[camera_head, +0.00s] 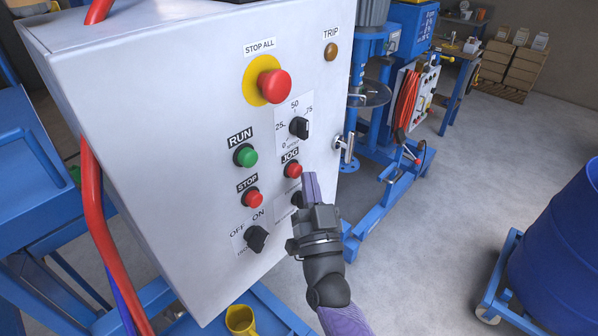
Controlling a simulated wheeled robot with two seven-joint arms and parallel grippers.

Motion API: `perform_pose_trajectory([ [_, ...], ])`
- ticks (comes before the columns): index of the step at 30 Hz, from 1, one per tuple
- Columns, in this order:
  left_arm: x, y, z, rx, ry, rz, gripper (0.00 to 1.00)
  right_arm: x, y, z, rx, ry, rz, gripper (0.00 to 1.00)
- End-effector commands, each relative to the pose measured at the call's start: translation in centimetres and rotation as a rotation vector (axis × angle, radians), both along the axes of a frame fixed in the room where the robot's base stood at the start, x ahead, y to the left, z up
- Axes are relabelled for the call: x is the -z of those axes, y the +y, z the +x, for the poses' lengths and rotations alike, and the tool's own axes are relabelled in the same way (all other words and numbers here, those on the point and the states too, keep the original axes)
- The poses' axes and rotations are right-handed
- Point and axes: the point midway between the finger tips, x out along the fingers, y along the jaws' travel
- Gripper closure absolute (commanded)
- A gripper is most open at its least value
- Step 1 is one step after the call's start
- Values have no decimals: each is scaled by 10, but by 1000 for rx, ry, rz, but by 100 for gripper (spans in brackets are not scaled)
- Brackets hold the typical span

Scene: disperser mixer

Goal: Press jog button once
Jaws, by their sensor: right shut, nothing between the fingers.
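The jog button (294,170) is a small red push button on the light grey control panel (190,110), right under its JOG label (291,155). My right gripper (309,176) comes up from the bottom, with its purple fingers shut and empty. In the picture its tips are just right of and slightly below the jog button. I cannot tell how far they are from the panel face. The gripper partly covers a black knob (297,199) below the button. My left gripper is not in view.
Nearby on the panel are the green RUN button (245,156), red STOP button (252,198), speed knob (299,127), OFF/ON switch (257,238) and large STOP ALL button (274,84). A panel latch (344,146) sits right. A blue drum (560,255) stands at far right, with open floor between.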

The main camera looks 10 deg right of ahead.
Motion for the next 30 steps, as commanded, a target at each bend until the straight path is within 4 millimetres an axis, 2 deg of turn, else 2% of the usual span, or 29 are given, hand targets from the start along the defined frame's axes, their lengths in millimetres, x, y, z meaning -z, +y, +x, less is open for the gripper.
perform_pose_trajectory([
  [30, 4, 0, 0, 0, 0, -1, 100, 0, 6, 8, 0, 0, 0, 100],
])
